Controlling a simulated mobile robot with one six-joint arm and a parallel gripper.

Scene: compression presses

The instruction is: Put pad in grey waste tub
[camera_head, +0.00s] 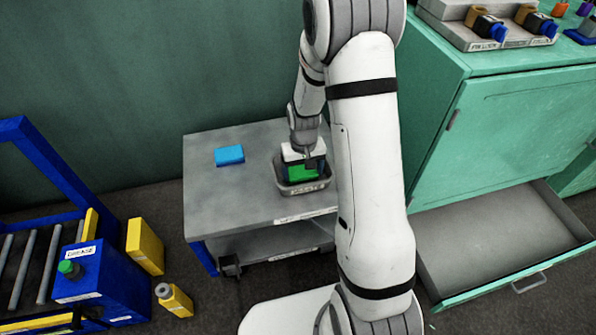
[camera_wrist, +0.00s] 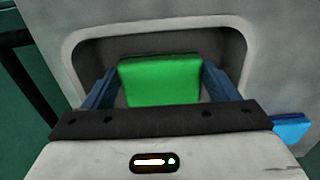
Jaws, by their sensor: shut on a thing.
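A green pad (camera_head: 302,172) is between the fingers of my gripper (camera_head: 303,165), which is shut on it. The wrist view shows the pad (camera_wrist: 160,80) between the blue fingers of my gripper (camera_wrist: 158,88). The grey tub (camera_head: 305,188) stands on the grey table below my gripper, and its label is too small to read. In the wrist view the tub's pale rim (camera_wrist: 160,24) surrounds the pad on the far side and both sides. I cannot tell whether the pad touches the tub's floor. My gripper hides part of the tub.
A blue block (camera_head: 229,155) lies on the grey table (camera_head: 225,205), left of the tub. An open drawer (camera_head: 500,235) of the green cabinet (camera_head: 510,125) juts out at right. A blue roller frame (camera_head: 85,275) and yellow items (camera_head: 145,246) stand at lower left.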

